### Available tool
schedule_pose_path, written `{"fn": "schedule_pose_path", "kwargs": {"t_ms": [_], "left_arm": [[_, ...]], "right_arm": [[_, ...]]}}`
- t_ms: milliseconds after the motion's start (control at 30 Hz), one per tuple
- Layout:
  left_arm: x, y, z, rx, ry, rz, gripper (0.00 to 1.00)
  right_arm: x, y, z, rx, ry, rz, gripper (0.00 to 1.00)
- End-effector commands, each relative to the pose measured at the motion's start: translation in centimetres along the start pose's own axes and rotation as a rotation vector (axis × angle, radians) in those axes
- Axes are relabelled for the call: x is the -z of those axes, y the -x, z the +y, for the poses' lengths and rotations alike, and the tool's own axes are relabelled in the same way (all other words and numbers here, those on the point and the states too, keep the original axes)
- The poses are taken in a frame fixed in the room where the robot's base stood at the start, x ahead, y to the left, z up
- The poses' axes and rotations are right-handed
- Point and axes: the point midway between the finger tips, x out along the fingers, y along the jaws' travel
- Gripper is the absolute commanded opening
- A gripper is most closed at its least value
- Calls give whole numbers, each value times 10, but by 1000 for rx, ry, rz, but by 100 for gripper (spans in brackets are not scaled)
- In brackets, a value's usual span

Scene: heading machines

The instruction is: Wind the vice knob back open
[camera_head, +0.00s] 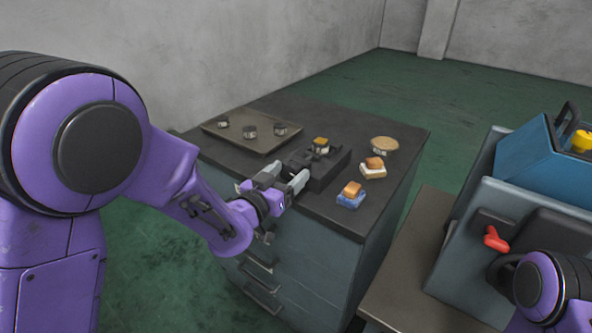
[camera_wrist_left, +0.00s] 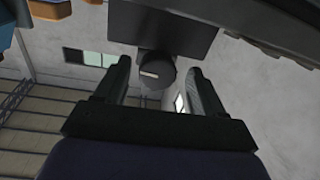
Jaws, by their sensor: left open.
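The vice (camera_head: 328,170) is a dark block on top of the grey cabinet, with a small yellow-topped piece (camera_head: 320,142) at its far end. My left gripper (camera_head: 288,175) is open at the vice's near left end. In the left wrist view the vice body (camera_wrist_left: 165,22) is a dark slab, and its round dark knob (camera_wrist_left: 155,73), with a pale mark, appears between the two open fingers. Gaps show on both sides of the knob; I cannot tell how deep it sits between the fingers. In the head view the gripper hides the knob. My right gripper is out of view.
A tray (camera_head: 228,136) with several small round parts lies at the cabinet's back left. Brushes or blocks, one white (camera_head: 372,172) and one blue (camera_head: 350,200), and a tan round lid (camera_head: 384,143) lie right of the vice. A blue machine with a red knob (camera_head: 495,239) stands at right.

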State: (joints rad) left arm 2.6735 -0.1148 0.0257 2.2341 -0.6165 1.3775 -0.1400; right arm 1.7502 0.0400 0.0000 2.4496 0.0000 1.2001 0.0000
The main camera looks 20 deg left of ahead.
Motion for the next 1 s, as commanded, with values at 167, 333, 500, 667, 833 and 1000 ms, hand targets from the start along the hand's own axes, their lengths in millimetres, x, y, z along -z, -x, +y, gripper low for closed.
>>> {"fn": "schedule_pose_path", "kwargs": {"t_ms": [167, 333, 500, 667, 833, 1000], "left_arm": [[0, -2, 3, -6, 1, -1, 69], [-1, -2, 4, -6, 1, -1, 20], [0, -2, 3, -6, 2, -1, 13], [0, -1, 2, -5, 26, -3, 14], [1, -1, 2, -3, 100, -8, 14], [2, -1, 1, -1, 229, -16, 14]], "right_arm": [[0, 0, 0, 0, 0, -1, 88], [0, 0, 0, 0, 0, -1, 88], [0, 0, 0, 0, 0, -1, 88], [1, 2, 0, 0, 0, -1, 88], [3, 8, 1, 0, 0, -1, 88], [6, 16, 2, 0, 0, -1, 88]]}}
